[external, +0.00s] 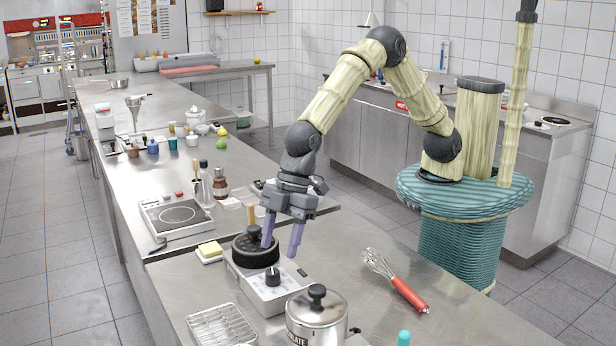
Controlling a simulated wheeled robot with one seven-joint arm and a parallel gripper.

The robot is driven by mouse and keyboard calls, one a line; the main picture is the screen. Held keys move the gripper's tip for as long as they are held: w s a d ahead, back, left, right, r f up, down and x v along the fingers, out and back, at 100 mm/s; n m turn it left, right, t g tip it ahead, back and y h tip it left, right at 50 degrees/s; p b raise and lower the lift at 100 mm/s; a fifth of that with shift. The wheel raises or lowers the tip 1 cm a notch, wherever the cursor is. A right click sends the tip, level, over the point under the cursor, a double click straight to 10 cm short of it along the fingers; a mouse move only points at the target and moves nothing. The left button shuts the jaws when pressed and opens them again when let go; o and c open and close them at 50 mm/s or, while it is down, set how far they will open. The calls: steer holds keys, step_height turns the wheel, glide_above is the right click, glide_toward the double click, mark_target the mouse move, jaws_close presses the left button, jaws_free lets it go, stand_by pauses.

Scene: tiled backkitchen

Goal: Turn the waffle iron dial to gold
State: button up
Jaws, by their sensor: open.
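The waffle iron (262,296) stands on the steel counter, with a white base and a round black plate (240,252) at its far end. Its black dial (272,276) sits on the base's near part. The dial's markings are too small to read, so I cannot tell its setting. My gripper (280,249) is open and points down with two purple fingers apart. In the picture it is above the dial, with the left finger in front of the black plate. The fingers appear clear of the dial, and I see nothing between them.
A lidded metal pot (317,322) stands close in front of the waffle iron. A wire rack (222,328) lies at front left, a sponge (210,251) behind it. A whisk with a red handle (408,294) lies to the right. An induction hob (176,215) is further back. Bare counter lies around the whisk.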

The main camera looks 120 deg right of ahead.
mark_target(274, 272)
steer(key=p+x, duration=0.1)
steer(key=x, duration=0.5)
steer(key=shift+w+d, duration=0.1)
steer(key=c, duration=1)
steer(key=shift+m, duration=0.4)
steer(key=m, duration=0.1)
steer(key=m+h, duration=0.1)
steer(key=m, duration=0.1)
steer(key=shift+a+t+h, duration=0.25)
steer(key=shift+t+h, duration=0.05)
steer(key=m+h, duration=0.1)
steer(key=m, duration=0.3)
steer(key=shift+a+m+h, duration=0.1)
steer(key=shift+m+h, duration=0.3)
steer(key=m+p, duration=0.1)
steer(key=m, duration=0.1)
steer(key=m+g+h, duration=0.1)
steer(key=m, duration=0.1)
steer(key=shift+w+m+h+p, duration=0.1)
steer(key=shift+m+h+p, duration=0.2)
steer(key=shift+p, duration=0.05)
steer(key=m+g, duration=0.1)
steer(key=m, duration=0.3)
steer(key=shift+a+m+g+h+p, duration=0.15)
steer(key=shift+m+g+h+p, duration=0.15)
steer(key=shift+m+g+h, duration=0.1)
